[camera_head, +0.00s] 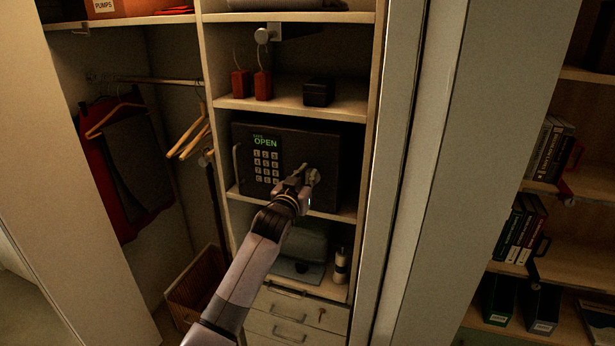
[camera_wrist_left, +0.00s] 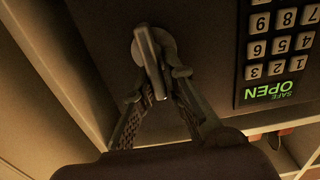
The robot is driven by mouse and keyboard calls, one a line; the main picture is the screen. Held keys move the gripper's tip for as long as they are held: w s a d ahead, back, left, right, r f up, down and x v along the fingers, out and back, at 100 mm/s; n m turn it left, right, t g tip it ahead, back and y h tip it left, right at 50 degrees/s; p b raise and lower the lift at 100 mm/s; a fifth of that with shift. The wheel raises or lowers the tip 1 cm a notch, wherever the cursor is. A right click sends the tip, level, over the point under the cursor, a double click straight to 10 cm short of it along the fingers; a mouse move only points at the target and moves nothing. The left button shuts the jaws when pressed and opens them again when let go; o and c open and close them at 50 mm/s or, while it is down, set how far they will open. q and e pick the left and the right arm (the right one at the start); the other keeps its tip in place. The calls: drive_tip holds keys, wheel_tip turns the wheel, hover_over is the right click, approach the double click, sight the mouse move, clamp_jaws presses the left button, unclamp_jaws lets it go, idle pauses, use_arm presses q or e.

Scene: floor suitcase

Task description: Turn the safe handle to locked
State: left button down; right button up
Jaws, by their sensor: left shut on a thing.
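The dark safe (camera_head: 329,146) sits on a shelf of the open closet, with its door shut. Its display (camera_head: 264,142) reads "SAFE OPEN" in green above a keypad. My left gripper (camera_head: 308,176) is at the right part of the safe door. In the left wrist view, the metal safe handle (camera_wrist_left: 150,62) is a bar on a round hub. My left gripper (camera_wrist_left: 160,88) is shut on the bar's near end, a finger on each side. In the head view the gripper largely hides the handle. My right gripper is not in view.
Red tags (camera_head: 263,85) and a small black box (camera_head: 318,93) are on the shelf above. Hangers and clothes are at left. A pale panel (camera_head: 425,150) stands close at right.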

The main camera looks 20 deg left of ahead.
use_arm(q)
drive_tip(key=shift+n, duration=0.4)
drive_tip(key=n, duration=0.2)
drive_tip(key=shift+a+n+p, duration=0.15)
drive_tip(key=shift+n+p, duration=0.15)
drive_tip(key=shift+p, duration=0.05)
drive_tip(key=shift+a+f+n+p, duration=0.25)
drive_tip(key=shift+n+p, duration=0.15)
drive_tip(key=shift+n, duration=2)
drive_tip(key=shift+a+f+n+p, duration=0.25)
drive_tip(key=shift+n+p, duration=0.2)
drive_tip(key=shift+n, duration=1.95)
drive_tip(key=shift+a+f+n+p, duration=0.15)
drive_tip(key=shift+a+n+p, duration=0.2)
drive_tip(key=shift+n, duration=2.05)
drive_tip(key=c, duration=1.9)
unclamp_jaws()
drive_tip(key=o, duration=0.3)
drive_tip(key=shift+f, duration=0.25)
drive_tip(key=shift+o, duration=0.2)
